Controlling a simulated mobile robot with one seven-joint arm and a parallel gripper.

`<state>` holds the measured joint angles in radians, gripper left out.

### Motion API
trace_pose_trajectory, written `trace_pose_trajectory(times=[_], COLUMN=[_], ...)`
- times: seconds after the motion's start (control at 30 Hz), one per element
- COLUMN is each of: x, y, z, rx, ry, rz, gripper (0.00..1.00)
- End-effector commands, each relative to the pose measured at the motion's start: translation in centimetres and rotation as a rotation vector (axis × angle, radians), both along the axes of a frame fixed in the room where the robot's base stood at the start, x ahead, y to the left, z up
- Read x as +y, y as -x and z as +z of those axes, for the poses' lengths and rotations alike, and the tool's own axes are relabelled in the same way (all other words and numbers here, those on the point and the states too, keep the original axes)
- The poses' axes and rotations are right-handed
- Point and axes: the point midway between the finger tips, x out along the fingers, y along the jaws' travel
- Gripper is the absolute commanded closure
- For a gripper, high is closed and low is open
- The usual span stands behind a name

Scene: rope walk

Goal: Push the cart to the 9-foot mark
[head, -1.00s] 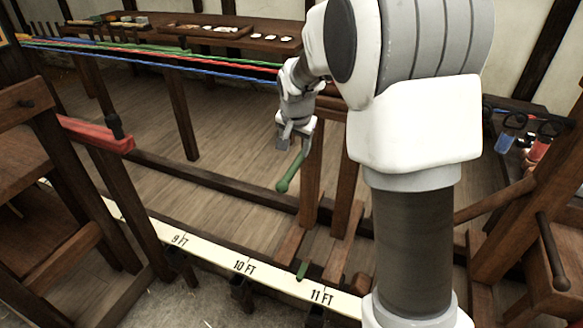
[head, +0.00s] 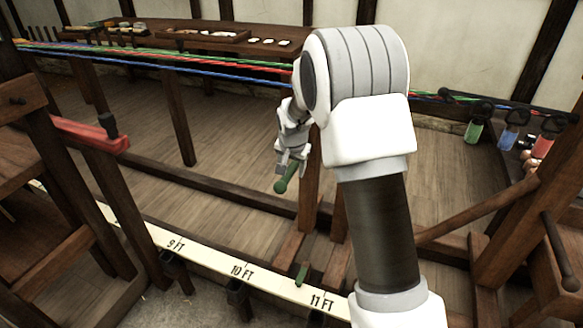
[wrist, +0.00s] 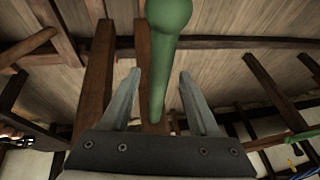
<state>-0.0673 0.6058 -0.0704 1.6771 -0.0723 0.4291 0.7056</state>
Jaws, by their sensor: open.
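The cart (head: 310,180) is a wooden frame with upright posts, partly hidden behind my arm. A green handle (head: 287,178) with a rounded knob sticks out from it. Its green pointer (head: 301,275) lies over the cream scale (head: 205,257), between 10 FT and 11 FT and nearer 11 FT. The 9 FT mark (head: 176,245) is to the left. My gripper (head: 291,162) is open at the handle. In the wrist view the handle (wrist: 165,60) lines up between the two open fingers (wrist: 160,75), with space on both sides; contact is not visible.
Red, green and blue strands (head: 170,64) run across at the back, before a table (head: 190,40) with trays. A wooden frame with a red bar (head: 90,134) stands at left. Another frame (head: 520,230) stands at right. Coloured weights (head: 510,136) hang nearby.

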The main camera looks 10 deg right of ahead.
Motion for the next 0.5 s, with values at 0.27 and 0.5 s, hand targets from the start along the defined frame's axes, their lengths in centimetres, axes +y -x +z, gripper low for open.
trace_pose_trajectory(times=[0.27, 0.5], x=[0.00, 0.00], y=[0.02, 0.04], z=[0.01, 0.02], rx=[0.000, 0.000], ry=[0.000, 0.000], rz=[0.000, 0.000], gripper=[0.80, 1.00])
